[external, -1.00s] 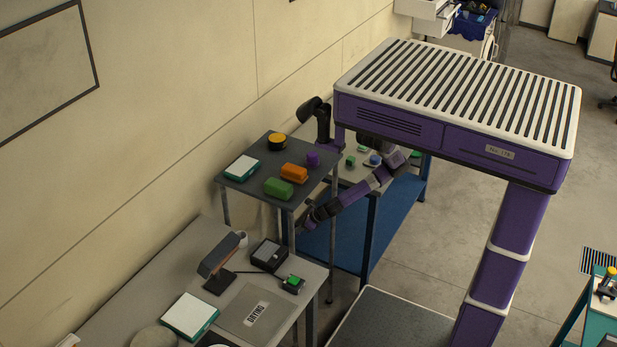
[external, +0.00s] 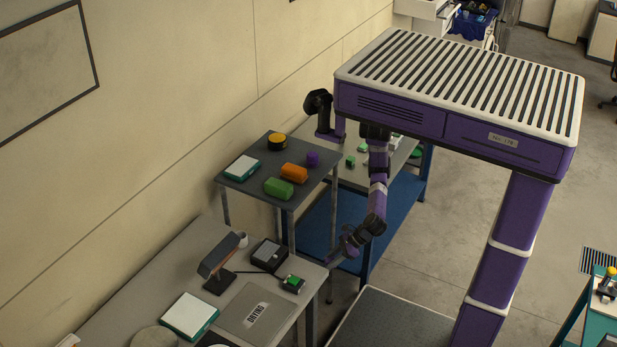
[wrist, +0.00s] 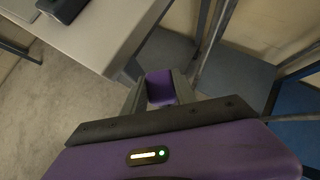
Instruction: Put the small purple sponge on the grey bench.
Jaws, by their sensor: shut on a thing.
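My gripper (wrist: 160,82) is shut on a small purple sponge (wrist: 161,90), which shows between the two fingers in the wrist view. In the external view my gripper (external: 338,258) hangs just beyond the right end of the light grey bench (external: 228,264); the sponge is hard to make out there. The corner of the grey bench (wrist: 98,36) shows at upper left in the wrist view, close to the sponge but with the sponge outside its edge.
A dark grey table (external: 245,189) behind holds several objects, including a purple one (external: 312,159). A blue-framed bench (external: 352,224) stands beyond.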

